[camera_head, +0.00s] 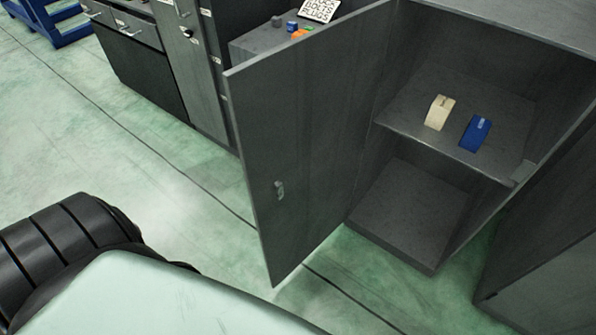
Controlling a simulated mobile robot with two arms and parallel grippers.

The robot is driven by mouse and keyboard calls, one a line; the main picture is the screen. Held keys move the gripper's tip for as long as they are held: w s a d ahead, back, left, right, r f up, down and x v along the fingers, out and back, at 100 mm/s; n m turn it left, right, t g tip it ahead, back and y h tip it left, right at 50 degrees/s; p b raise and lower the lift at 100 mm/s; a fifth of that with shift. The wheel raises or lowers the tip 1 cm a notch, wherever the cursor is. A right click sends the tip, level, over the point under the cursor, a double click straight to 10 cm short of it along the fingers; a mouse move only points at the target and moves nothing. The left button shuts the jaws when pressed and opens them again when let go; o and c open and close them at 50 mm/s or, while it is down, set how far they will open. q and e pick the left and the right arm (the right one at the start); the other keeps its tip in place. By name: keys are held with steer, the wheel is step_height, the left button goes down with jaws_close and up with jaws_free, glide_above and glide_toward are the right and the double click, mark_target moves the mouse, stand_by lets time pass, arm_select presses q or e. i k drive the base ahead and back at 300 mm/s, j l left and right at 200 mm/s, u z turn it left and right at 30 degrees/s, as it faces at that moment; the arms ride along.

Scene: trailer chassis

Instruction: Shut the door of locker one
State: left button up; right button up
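A dark grey locker (510,205) stands at the right with its front open. Its door (315,130) is hinged at the locker's left side and stands wide open, swung out to the left. A small metal handle or latch (279,189) is near the door's free edge. The locker's inner shelf (410,128) holds a cream block-like item (438,113) and a blue one (475,133). The bottom compartment (408,212) looks empty. I cannot read a number on the locker. Neither of my grippers is in view.
Another grey cabinet body (545,285) is at the lower right. Behind the door are a grey cabinet (265,42) with small coloured items and a sign (320,9), and dark drawers (140,60). A blue frame (50,22) is at the far left. Green floor (110,150) is clear left of the door.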

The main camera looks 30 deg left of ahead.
mark_target(300, 109)
steer(key=k+j+z, duration=0.15)
steer(key=j, duration=0.3)
steer(key=j+z, duration=0.15)
steer(key=j, duration=0.25)
steer(key=k+j+z, duration=0.2)
steer(key=j, duration=0.2)
steer(key=k+j+z, duration=0.15)
steer(key=j, duration=0.25)
steer(key=i+j+z, duration=0.15)
steer(key=j, duration=0.35)
steer(key=i+j+z, duration=0.15)
steer(key=j, duration=0.3)
steer(key=j+z, duration=0.15)
steer(key=j, duration=0.65)
steer(key=k+j+z, duration=0.1)
steer(key=j, duration=0.25)
steer(key=k+j+z, duration=0.15)
steer(key=k+j, duration=0.2)
steer(key=k, duration=0.1)
